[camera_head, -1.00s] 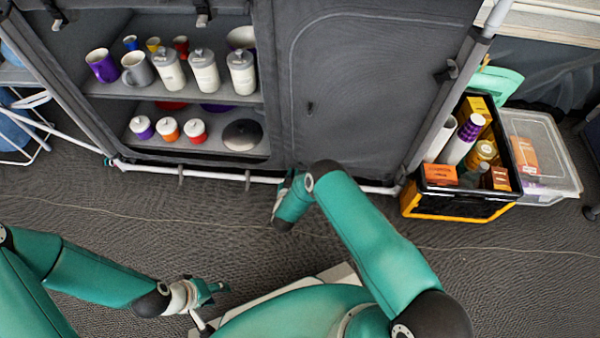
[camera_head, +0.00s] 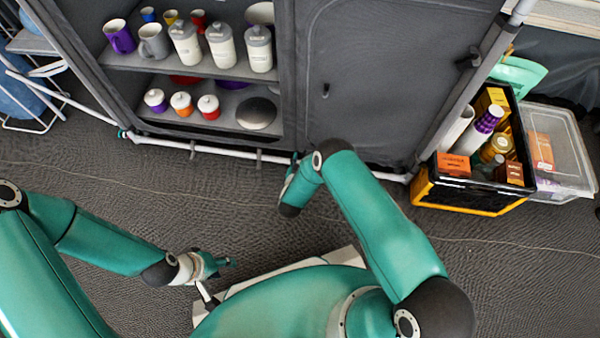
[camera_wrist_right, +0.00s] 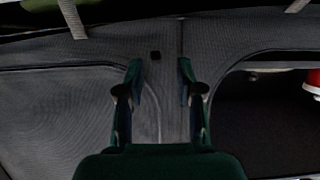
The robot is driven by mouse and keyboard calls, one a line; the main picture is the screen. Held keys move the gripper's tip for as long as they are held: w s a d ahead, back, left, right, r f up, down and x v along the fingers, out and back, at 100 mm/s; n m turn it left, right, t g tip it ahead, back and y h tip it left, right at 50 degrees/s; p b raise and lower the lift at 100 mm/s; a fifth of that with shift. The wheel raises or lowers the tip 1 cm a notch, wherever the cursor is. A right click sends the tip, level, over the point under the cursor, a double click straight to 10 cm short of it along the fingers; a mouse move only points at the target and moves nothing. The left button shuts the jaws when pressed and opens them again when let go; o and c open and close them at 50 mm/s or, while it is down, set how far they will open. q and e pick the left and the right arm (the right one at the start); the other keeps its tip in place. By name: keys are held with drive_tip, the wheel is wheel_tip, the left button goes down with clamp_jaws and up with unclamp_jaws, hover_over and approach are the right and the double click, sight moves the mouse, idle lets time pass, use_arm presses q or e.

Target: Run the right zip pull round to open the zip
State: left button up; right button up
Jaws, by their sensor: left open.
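The grey fabric cabinet has a closed right panel (camera_head: 380,75) with a curved zip seam around it. A small dark tab (camera_head: 326,90), perhaps the zip pull, hangs on that panel. My right gripper (camera_head: 292,172) is low by the cabinet's bottom front, its fingers mostly hidden by my arm. In the right wrist view my right gripper (camera_wrist_right: 161,68) is open, with grey fabric beyond its fingers. My left gripper (camera_head: 222,264) is open and empty over the floor, away from the cabinet.
The open left half has shelves (camera_head: 215,72) with mugs, canisters and jars. A white bottom rail (camera_head: 215,150) runs along the front. A black crate (camera_head: 480,200) of goods and a clear bin (camera_head: 570,180) stand at the right. Carpet (camera_head: 150,200) in front is clear.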

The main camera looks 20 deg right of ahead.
drive_tip(key=v, duration=1)
drive_tip(key=shift+f, duration=0.2)
